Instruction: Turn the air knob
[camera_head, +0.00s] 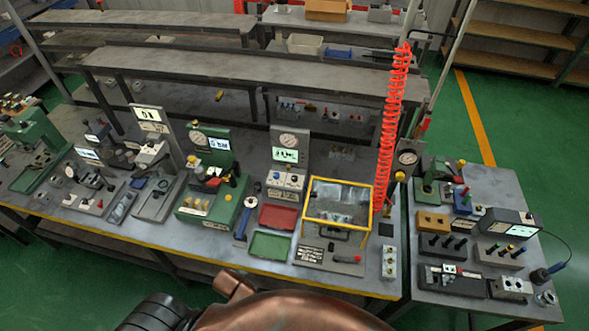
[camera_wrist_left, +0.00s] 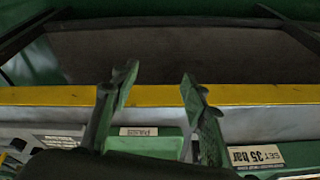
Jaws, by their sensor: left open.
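My left gripper (camera_wrist_left: 160,85) is open and empty in the left wrist view. Its two fingers stand apart over the yellow front edge of the bench. It is not seen in the head view, and my right gripper is in neither view. A small yellow knob (camera_head: 400,177) sits below a round gauge (camera_head: 407,157) on the post at the bench's right end, beside the red coiled hose (camera_head: 393,115). I cannot tell for certain that this is the air knob. A green station with a "bar" display (camera_head: 219,144) also has a gauge and small knobs.
The main bench (camera_head: 215,250) is crowded with test stations. A yellow-framed guard (camera_head: 339,207) stands near its right end, beside a red tray (camera_head: 278,217) and a green tray (camera_head: 269,245). A second bench (camera_head: 500,185) stands to the right. In the left wrist view, a "SET 35 bar" label (camera_wrist_left: 256,156) shows.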

